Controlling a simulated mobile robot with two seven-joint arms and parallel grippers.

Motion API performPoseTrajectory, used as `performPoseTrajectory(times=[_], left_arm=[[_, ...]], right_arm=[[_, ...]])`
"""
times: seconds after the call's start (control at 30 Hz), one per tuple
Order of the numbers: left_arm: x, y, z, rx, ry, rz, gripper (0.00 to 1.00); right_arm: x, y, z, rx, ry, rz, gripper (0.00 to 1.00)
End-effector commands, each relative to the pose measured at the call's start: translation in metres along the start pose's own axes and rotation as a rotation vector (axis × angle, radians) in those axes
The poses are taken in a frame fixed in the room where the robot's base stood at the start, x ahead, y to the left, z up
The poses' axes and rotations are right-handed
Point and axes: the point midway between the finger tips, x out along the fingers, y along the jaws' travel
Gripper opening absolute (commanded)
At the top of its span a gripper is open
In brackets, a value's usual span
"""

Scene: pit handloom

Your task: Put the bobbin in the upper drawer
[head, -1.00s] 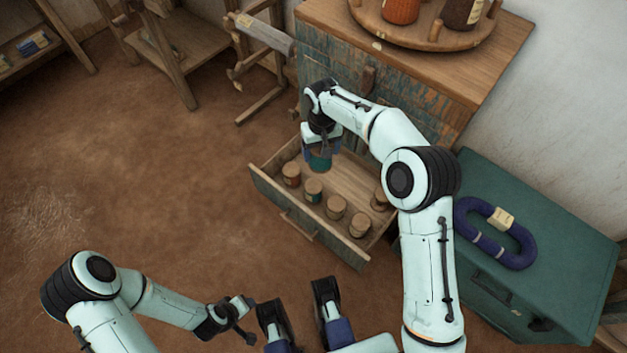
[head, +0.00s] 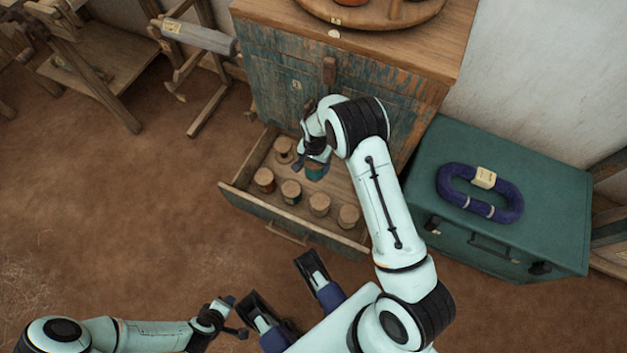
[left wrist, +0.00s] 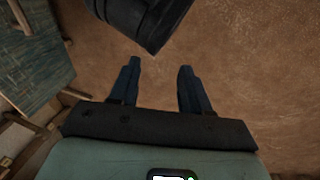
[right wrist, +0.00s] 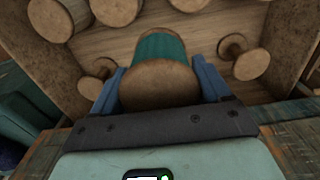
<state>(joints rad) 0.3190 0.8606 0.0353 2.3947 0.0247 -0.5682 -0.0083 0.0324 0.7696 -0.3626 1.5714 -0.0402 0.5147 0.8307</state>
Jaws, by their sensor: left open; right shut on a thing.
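A teal-wound bobbin (right wrist: 165,48) with wooden ends is held between the blue fingers of my right gripper (right wrist: 158,66). The bobbin also shows in the head view (head: 316,171). It is over the inside of the pulled-out wooden drawer (head: 285,222); I cannot tell whether it touches the drawer floor. Several other bobbins stand in the drawer around it, among them a red-brown one (head: 264,180) and a dark teal one (head: 291,192). My left gripper (left wrist: 159,64) is open and empty above the brown floor, away from the drawer.
The worn blue-green cabinet (head: 275,85) rises behind the drawer, with a round wooden tray (head: 385,18) on top. A green chest (head: 440,150) with a blue yarn coil (head: 450,190) stands at the right. Wooden frames (head: 190,75) stand at the back left. The left floor is clear.

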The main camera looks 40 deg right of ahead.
Motion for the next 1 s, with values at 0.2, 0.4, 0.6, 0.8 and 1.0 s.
performPoseTrajectory(times=[0.2,0.4,0.6,0.8,1.0], left_arm=[[0.021,-0.008,-0.022,-0.007,0.064,-0.007,0.47],[0.029,-0.018,-0.013,-0.016,0.036,-0.024,0.47],[0.034,-0.024,-0.006,-0.023,0.011,-0.035,0.47],[0.045,-0.036,0.011,-0.037,-0.043,-0.057,0.47],[0.044,-0.037,0.012,-0.038,-0.046,-0.059,0.47]], right_arm=[[0.062,0.000,0.000,-0.002,-0.002,0.002,0.42],[0.087,-0.001,0.000,-0.003,0.000,-0.001,0.42],[0.101,-0.001,0.000,-0.004,0.000,-0.001,0.42],[0.131,-0.001,0.000,-0.004,0.000,-0.001,0.42],[0.131,-0.001,0.000,-0.004,0.001,-0.003,0.42]])
